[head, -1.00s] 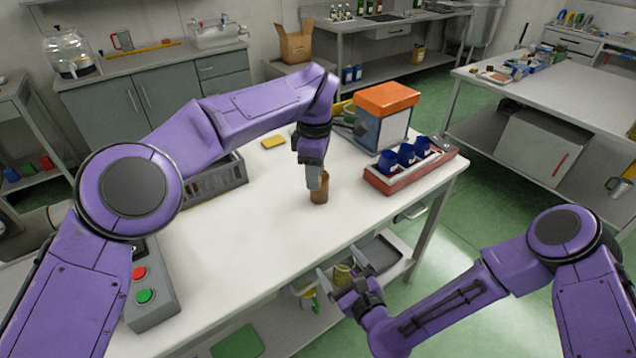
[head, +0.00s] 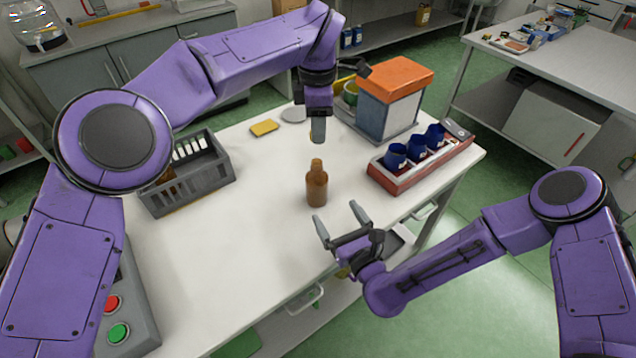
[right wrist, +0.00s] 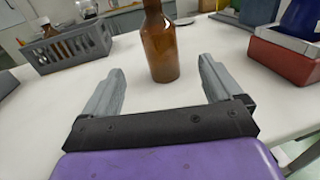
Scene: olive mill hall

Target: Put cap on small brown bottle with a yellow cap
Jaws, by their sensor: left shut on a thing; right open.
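The small brown bottle (head: 317,188) stands upright on the white table (head: 240,235), its brown neck bare at the top. It also shows in the right wrist view (right wrist: 161,48), where its top is cut off. My left gripper (head: 318,138) points down just above the bottle, apart from it. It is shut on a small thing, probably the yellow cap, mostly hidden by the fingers. My right gripper (head: 339,219) is open and empty at the table's front edge. In the right wrist view, the bottle stands beyond and between its spread fingers.
A grey crate (head: 205,184) stands left of the bottle. A red tray (head: 440,158) with blue cups (head: 396,155) and an orange-topped box (head: 395,85) stand to the right. A yellow pad (head: 264,127) lies behind. The table around the bottle is clear.

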